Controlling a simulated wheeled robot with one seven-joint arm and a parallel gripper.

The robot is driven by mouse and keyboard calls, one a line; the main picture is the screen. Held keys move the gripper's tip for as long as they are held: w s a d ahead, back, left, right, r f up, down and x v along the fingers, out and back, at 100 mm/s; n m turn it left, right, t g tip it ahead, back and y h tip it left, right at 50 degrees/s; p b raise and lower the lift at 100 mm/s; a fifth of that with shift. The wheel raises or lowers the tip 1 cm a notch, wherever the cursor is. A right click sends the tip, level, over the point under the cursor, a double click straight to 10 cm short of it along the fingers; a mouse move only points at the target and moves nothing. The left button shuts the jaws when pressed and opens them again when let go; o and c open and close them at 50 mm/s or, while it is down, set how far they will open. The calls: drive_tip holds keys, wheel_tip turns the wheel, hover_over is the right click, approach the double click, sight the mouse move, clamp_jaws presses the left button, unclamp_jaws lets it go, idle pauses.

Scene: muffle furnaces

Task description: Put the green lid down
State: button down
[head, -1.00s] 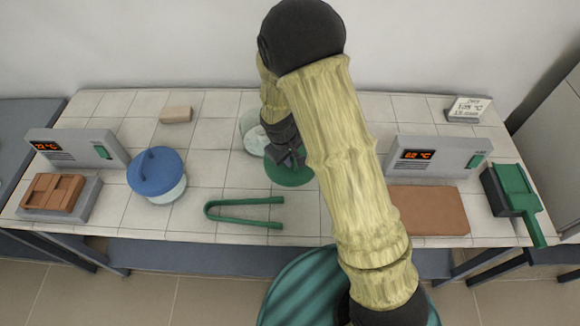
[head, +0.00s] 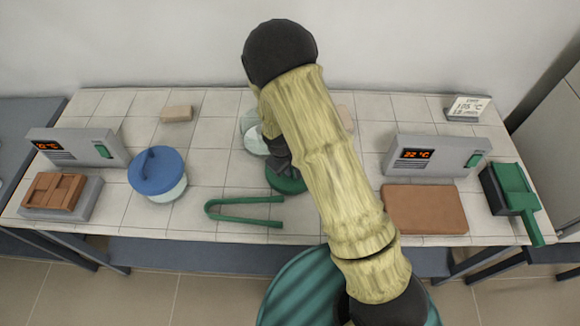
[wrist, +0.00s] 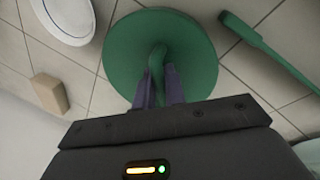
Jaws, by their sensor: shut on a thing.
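The green lid (wrist: 187,47) is a round disc with a curved handle on top. My gripper (wrist: 162,84) is shut on that handle in the wrist view, with one finger on each side. In the head view the lid (head: 287,182) shows below my gripper (head: 281,168), in the middle of the tiled table. My arm hides part of it. I cannot tell whether the lid touches the tabletop. A clear jar (head: 254,140) stands just behind and left of the lid, partly hidden by my arm. Its pale rim also shows in the wrist view (wrist: 66,17).
Green tongs (head: 245,210) lie in front of the lid. A blue-lidded jar (head: 157,174) stands left. Furnace panels (head: 80,148) (head: 432,157) stand on both sides. A tan block (head: 176,114) lies at the back.

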drive_tip(key=c, duration=1.5)
unclamp_jaws()
drive_tip(key=shift+o, duration=0.2)
drive_tip(key=b+v, duration=0.1)
drive_tip(key=v, duration=1.1)
